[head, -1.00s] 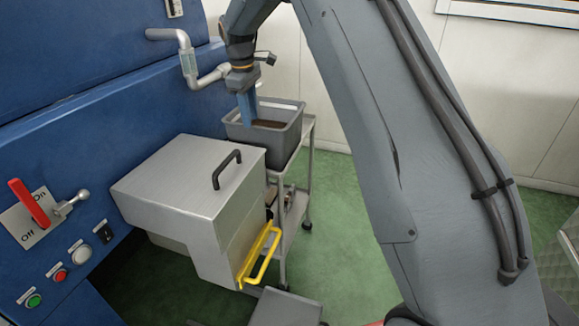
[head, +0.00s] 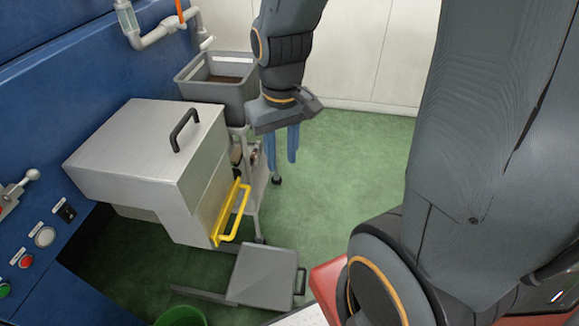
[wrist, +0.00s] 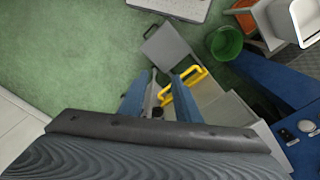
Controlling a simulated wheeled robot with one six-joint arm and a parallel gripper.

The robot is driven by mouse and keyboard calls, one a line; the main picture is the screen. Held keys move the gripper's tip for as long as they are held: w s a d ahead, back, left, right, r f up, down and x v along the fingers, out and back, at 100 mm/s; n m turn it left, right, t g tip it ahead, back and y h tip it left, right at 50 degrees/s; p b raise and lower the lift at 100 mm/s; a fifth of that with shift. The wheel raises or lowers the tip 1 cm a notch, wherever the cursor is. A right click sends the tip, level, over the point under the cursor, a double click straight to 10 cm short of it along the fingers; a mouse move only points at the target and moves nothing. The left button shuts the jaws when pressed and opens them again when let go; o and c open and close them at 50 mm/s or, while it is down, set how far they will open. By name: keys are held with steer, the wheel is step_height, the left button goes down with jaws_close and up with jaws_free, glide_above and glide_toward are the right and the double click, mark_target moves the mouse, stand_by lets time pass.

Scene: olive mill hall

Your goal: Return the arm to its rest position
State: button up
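A grey bin (head: 222,90) with dark contents stands on a trolley left of my gripper. A steel box (head: 150,150) with a black handle juts from the blue machine (head: 60,110). A grey lidded step (head: 262,275) and green bucket (head: 180,317) stand low. Floor behind my gripper is clear.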

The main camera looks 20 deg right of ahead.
steer(key=s, duration=0.3)
steer(key=shift+s+d+f+m, duration=0.1)
steer(key=shift+s+f+m, duration=0.25)
steer(key=shift+f+m, duration=0.05)
